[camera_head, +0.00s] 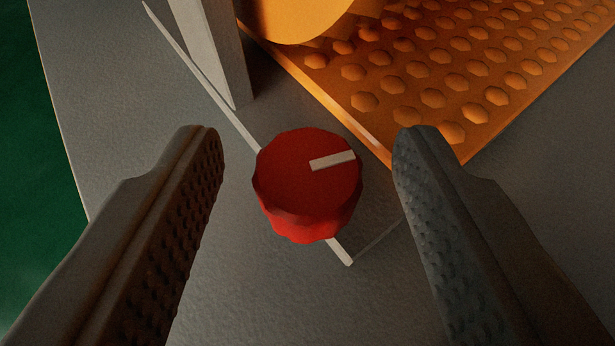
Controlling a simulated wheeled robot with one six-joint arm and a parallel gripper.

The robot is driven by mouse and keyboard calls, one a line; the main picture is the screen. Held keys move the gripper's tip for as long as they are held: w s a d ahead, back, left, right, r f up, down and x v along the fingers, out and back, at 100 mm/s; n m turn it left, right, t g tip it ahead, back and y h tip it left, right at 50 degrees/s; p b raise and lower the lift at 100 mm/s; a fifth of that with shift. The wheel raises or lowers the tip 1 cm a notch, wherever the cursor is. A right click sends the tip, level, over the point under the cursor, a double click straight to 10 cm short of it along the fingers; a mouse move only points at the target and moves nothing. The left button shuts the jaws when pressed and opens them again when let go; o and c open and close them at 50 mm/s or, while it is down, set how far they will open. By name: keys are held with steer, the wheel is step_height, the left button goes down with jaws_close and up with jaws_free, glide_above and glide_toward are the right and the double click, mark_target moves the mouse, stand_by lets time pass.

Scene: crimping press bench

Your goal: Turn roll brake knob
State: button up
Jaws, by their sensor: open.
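The roll brake knob (307,190) is red with a scalloped edge. A pale pointer bar on its top runs from near the centre toward the right edge, tilted slightly up. My gripper (308,145) is open, with one textured finger on the left of the knob and one on the right. A gap shows between the knob and each finger, so neither appears to touch it. The underside of the knob is hidden.
A grey upright post (212,50) stands behind the knob to the left. An orange studded plate (440,70) lies at the upper right, with a rounded yellow-orange part (295,18) above it. The grey bench surface (330,305) is clear in front. Green floor shows at far left.

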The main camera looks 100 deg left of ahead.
mark_target(311, 215)
step_height(311, 215, up, 10)
steer(key=shift+f, duration=0.25)
stand_by(0.5)
